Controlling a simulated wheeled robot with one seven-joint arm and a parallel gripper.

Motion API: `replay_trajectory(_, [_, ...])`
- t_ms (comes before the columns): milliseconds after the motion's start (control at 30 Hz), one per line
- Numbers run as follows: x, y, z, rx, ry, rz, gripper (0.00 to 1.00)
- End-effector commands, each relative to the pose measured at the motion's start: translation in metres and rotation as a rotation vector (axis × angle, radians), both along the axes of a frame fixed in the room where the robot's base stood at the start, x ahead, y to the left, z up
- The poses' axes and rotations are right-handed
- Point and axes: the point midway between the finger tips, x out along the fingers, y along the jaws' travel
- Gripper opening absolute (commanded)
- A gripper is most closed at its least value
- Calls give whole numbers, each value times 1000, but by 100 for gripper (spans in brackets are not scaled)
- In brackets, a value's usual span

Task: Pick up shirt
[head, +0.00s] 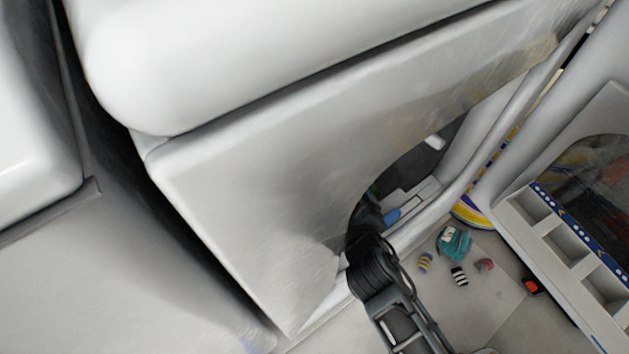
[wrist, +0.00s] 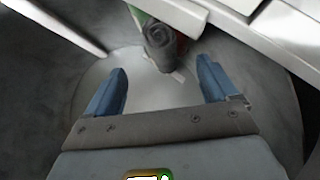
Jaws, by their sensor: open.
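My gripper (wrist: 162,72) is open in the wrist view, with its two blue fingers apart and nothing held between them. A dark grey rolled bundle (wrist: 160,42), possibly the shirt, lies just beyond the fingertips, roughly centred between them. It rests at the edge of a pale round surface, and I cannot tell its full shape. In the head view my arm reaches into a dark opening in a white cabinet-like body, and the gripper is largely hidden there. A crumpled teal item (head: 455,242) lies on the floor to the right; I cannot tell whether it is cloth.
Small striped items (head: 459,276) and a red-grey one (head: 485,265) lie on the floor. A white compartment rack (head: 560,245) stands at the right. The large white body (head: 250,190) fills the middle. White panels (wrist: 255,35) edge the space near my gripper's right side.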

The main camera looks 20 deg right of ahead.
Motion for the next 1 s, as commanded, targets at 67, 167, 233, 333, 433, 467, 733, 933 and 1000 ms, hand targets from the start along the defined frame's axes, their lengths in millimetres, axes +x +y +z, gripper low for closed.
replay_trajectory(67, [6, -2, -5, -3, 1, -1, 87])
replay_trajectory(167, [15, -5, -10, -4, 0, -2, 87])
replay_trajectory(233, [20, -6, -14, -3, 1, -1, 87])
replay_trajectory(333, [27, -8, -21, -1, -1, -2, 87])
replay_trajectory(433, [39, -11, -32, -1, -1, -1, 87])
replay_trajectory(467, [42, -12, -35, -1, -1, -1, 87])
replay_trajectory(733, [61, -17, -44, -1, -1, -1, 87])
replay_trajectory(933, [60, -17, -44, -1, -1, -1, 87])
replay_trajectory(1000, [60, -17, -44, -1, -1, -1, 80])
